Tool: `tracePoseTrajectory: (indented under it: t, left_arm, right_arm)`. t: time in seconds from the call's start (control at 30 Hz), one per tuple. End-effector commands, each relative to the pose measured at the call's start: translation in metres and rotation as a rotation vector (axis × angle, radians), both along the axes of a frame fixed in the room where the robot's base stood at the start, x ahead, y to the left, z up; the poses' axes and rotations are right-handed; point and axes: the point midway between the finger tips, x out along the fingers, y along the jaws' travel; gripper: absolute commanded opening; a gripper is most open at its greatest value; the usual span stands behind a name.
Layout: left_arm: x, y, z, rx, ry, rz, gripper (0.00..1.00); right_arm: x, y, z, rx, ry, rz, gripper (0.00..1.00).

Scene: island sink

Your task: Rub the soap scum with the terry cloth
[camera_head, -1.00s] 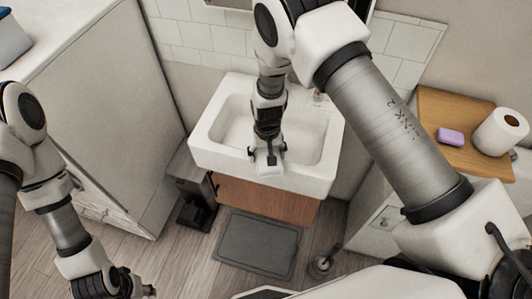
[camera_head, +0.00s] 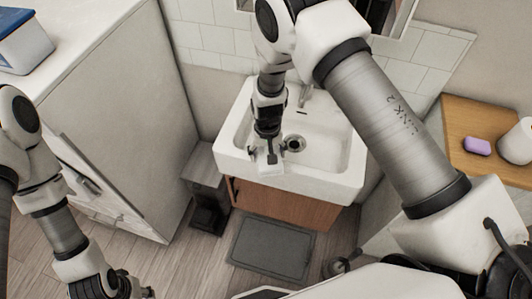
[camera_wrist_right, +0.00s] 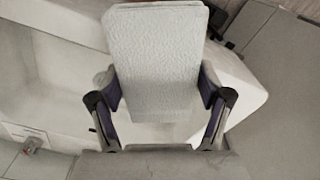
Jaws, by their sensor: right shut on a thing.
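My right gripper (camera_head: 268,158) is above the front left part of the white sink (camera_head: 330,188). It is shut on a pale, textured terry cloth, seen as a folded block between the fingers in the right wrist view (camera_wrist_right: 155,65). The sink's rim and basin lie below the cloth in that view; I cannot tell whether they touch. I cannot make out any soap scum. My left gripper (camera_head: 135,292) is at the bottom left, partly cut off by the frame edge, away from the sink.
A wooden top (camera_head: 465,125) at the right holds a purple soap bar (camera_head: 477,146) and a paper roll (camera_head: 517,142). A tall grey-white cabinet (camera_head: 120,120) stands left. A dark pedal bin (camera_head: 208,205) is beside the sink. A grey mat (camera_head: 272,248) lies on the floor.

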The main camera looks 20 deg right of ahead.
Motion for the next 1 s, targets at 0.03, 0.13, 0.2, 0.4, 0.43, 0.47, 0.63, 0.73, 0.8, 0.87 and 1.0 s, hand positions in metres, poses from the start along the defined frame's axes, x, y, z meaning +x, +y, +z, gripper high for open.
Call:
tracePoseTrajectory:
  t: [0.03,0.13,0.2,0.4,0.43,0.47,0.63,0.73,0.8,0.87,1.0]
  left_arm:
    - [0.0,0.0,0.008,0.0,0.0,0.0,0.4]
    - [0.0,0.0,0.015,0.0,0.0,0.0,0.4]
    - [0.0,0.0,0.02,0.0,0.0,0.0,0.4]
    - [0.0,0.0,0.033,0.0,0.0,0.0,0.4]
    - [0.0,0.0,0.035,0.0,0.0,0.0,0.4]
    - [0.0,0.0,0.037,0.0,0.0,0.0,0.4]
    - [0.0,0.0,0.046,0.0,0.0,0.0,0.4]
    - [0.0,0.0,0.048,0.0,0.0,0.0,0.4]
    - [0.0,0.0,0.049,0.0,0.0,0.0,0.4]
    - [0.0,0.0,0.048,0.0,0.0,0.0,0.4]
    - [0.0,0.0,0.048,0.0,0.0,0.0,0.4]
  right_arm:
    - [0.002,-0.001,0.016,0.0,-0.006,-0.001,0.45]
    - [0.002,-0.003,0.024,0.0,-0.005,-0.001,0.45]
    - [0.002,-0.004,0.03,0.0,-0.005,-0.001,0.45]
    - [0.002,-0.008,0.048,0.001,-0.004,-0.002,0.45]
    - [0.002,-0.009,0.051,0.001,-0.004,-0.002,0.45]
    - [0.002,-0.009,0.054,0.001,-0.004,-0.003,0.45]
    - [0.002,-0.012,0.067,0.0,-0.004,-0.002,0.45]
    - [0.002,-0.013,0.071,0.0,-0.004,-0.002,0.45]
    - [0.002,-0.013,0.071,0.0,-0.004,-0.002,0.45]
    - [0.002,-0.013,0.071,0.0,-0.004,-0.001,0.45]
    - [0.002,-0.013,0.071,0.0,-0.004,-0.002,0.45]
